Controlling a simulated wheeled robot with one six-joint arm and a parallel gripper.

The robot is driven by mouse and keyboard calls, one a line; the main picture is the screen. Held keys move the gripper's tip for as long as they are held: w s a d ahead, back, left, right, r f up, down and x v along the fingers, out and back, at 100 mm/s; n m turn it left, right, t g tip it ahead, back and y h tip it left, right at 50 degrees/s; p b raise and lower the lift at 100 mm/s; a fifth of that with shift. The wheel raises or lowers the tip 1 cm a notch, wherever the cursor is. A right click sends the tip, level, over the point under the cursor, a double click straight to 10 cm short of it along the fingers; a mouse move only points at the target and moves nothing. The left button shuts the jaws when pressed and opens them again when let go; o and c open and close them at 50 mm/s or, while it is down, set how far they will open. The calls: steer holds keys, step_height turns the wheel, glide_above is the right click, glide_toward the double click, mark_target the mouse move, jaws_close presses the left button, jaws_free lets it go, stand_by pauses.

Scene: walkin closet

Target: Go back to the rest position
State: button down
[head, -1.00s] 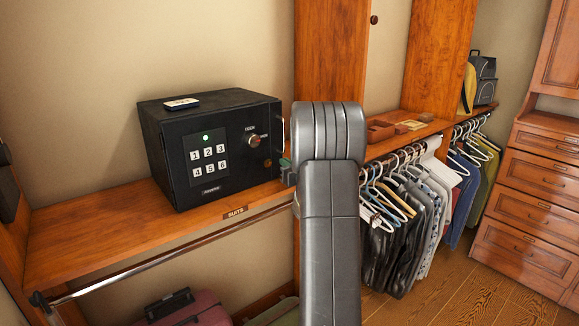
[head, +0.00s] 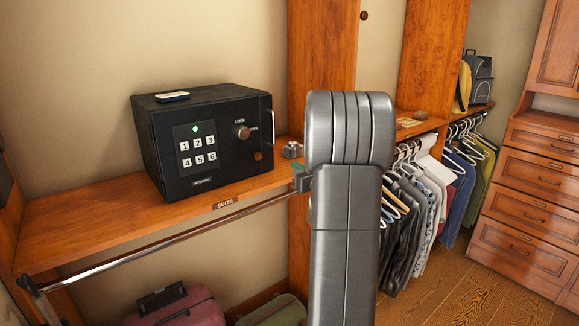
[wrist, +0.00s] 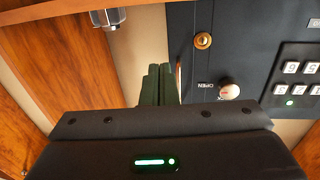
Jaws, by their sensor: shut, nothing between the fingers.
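My gripper (wrist: 160,85) shows in the wrist view with its two dark green fingers together and nothing between them. The fingers are in front of the black safe's edge, and I cannot tell the gap to it. In the head view my gripper (head: 302,176) is mostly hidden behind my grey arm, just right of the safe and by the shelf's front edge. The black safe (head: 222,172) stands on the wooden shelf with its door looking closed. Its keypad light is green. The safe also shows upside down in the wrist view (wrist: 245,55).
A small silver object (head: 293,150) is on the shelf (head: 90,222) right of the safe. A dark flat item (head: 173,97) lies on the safe. A metal rail (head: 150,245) runs below. Hanging clothes (head: 430,200) and drawers (head: 530,205) are at the right; floor between is clear.

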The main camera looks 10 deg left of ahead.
steer(key=v, duration=0.3)
steer(key=shift+d+f, duration=0.1)
steer(key=shift+d, duration=0.2)
steer(key=shift+w, duration=0.1)
